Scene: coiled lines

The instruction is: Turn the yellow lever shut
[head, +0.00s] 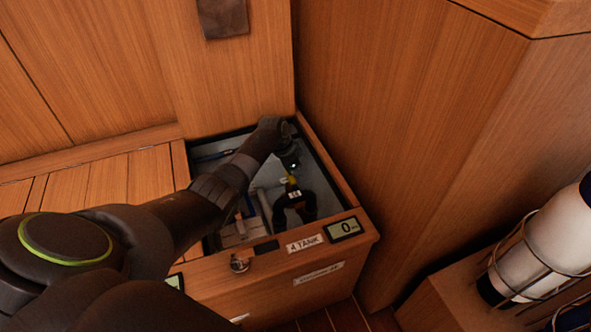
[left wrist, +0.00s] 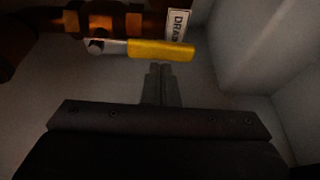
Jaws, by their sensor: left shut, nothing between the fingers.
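The yellow lever (left wrist: 162,50) lies nearly level across the upper middle of the left wrist view. Its metal end is fixed by a bolt to a copper-coloured valve and pipe (left wrist: 105,20). In the head view only a small yellow patch of the lever (head: 291,181) shows, inside the open compartment below my wrist. My left gripper (left wrist: 162,70) is shut and empty, its fingertips just below the lever in the picture. I cannot tell whether they touch it. In the head view my left arm reaches down into the compartment and hides part of it. My right gripper is not in view.
The wooden compartment (head: 359,214) has narrow walls around my arm, with a label and a display reading 0 (head: 343,228) on its front edge. A dark hose (head: 296,205) is inside. A tall wood panel (head: 400,110) stands close on the right. A caged white cylinder (head: 562,235) is at far right.

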